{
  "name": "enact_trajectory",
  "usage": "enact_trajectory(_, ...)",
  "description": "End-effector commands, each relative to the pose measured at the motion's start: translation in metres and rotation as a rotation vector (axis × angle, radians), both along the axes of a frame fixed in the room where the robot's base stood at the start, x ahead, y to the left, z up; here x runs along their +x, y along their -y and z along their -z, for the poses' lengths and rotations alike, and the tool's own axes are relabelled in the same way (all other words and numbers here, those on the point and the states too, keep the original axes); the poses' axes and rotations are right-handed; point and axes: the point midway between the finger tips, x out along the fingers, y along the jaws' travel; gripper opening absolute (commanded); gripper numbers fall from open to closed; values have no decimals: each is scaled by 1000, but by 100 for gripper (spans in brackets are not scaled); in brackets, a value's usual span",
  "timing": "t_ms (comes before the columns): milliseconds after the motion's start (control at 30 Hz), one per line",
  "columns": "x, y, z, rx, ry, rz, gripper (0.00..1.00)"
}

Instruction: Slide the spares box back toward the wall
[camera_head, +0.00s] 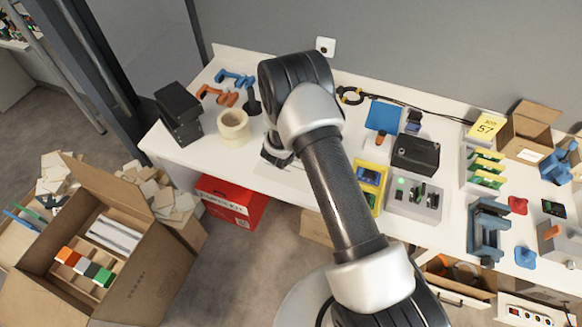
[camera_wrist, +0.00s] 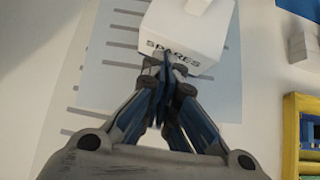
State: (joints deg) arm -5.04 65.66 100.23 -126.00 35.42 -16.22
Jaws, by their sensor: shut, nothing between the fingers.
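The spares box (camera_wrist: 187,30) is a white box with "SPARES" printed on its near face, in the upper middle of the wrist view. It stands slightly turned on a pale sheet with grey lines (camera_wrist: 112,62). My gripper (camera_wrist: 167,62) is shut and empty, its fingertips at the box's lettered face, overlapping the letters in the picture. I cannot tell whether they touch it. In the head view my gripper (camera_head: 276,152) is low over the white bench (camera_head: 270,183), partly behind my arm. The box is hidden there by my arm.
A tape roll (camera_head: 233,128) and stacked black boxes (camera_head: 178,115) stand left of my gripper. A yellow tray (camera_head: 370,184) and a grey unit (camera_head: 414,199) stand to its right. The grey wall (camera_head: 400,50) runs behind the bench.

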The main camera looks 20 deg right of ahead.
Motion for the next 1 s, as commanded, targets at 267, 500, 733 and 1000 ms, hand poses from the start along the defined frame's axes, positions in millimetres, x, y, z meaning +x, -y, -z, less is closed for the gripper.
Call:
enact_trajectory(267, 60, 46, 2, 1, 3, 4, 0)
enact_trajectory(500, 76, 56, -1, 1, 2, 0, 0)
enact_trajectory(733, 76, 56, -1, 1, 0, -1, 0)
enact_trajectory(1000, 74, 43, 0, 1, 0, -2, 0)
